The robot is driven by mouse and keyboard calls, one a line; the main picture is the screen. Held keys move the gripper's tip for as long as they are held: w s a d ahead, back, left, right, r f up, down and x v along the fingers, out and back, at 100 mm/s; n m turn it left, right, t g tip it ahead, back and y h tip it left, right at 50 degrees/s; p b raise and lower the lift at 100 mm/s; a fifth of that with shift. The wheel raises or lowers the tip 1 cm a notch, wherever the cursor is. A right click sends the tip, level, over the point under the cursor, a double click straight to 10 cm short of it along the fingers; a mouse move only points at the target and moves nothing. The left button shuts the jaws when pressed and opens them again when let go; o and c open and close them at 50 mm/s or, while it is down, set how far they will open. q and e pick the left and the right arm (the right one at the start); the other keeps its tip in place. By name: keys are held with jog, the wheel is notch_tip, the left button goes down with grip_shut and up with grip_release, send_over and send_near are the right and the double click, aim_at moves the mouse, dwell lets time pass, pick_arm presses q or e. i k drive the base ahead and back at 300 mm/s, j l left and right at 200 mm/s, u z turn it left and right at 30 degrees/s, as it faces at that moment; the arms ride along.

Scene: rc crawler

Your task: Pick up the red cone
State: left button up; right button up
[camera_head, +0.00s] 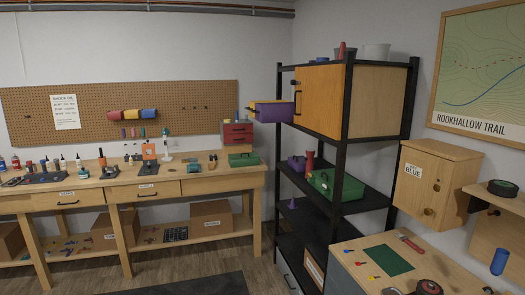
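A red cone (342,50) stands on the top of the black shelf rack (347,125), between a small blue item (319,60) and a pale grey bucket (376,52). Its lower part looks partly hidden by the top edge of the rack. Neither of my grippers is in this view, and nothing is seen touching the cone.
A wooden cabinet (319,88) fills the rack's upper bay. A purple and yellow box (271,112) juts out on its left. Lower shelves hold a green toolbox (335,187), a dark red object (309,160) and a small purple cone (292,204). Workbenches stand left and right; floor shows between.

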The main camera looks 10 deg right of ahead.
aim_at(342, 48)
jog(key=i+j+z, duration=0.1)
jog(key=i+z, duration=0.35)
jog(key=i+j+z, duration=0.2)
jog(key=z, duration=0.2)
jog(key=i+j+z, duration=0.7)
jog(key=z, duration=0.15)
jog(key=i+j+z, duration=0.2)
jog(key=j+z, duration=0.25)
jog(key=j, duration=0.2)
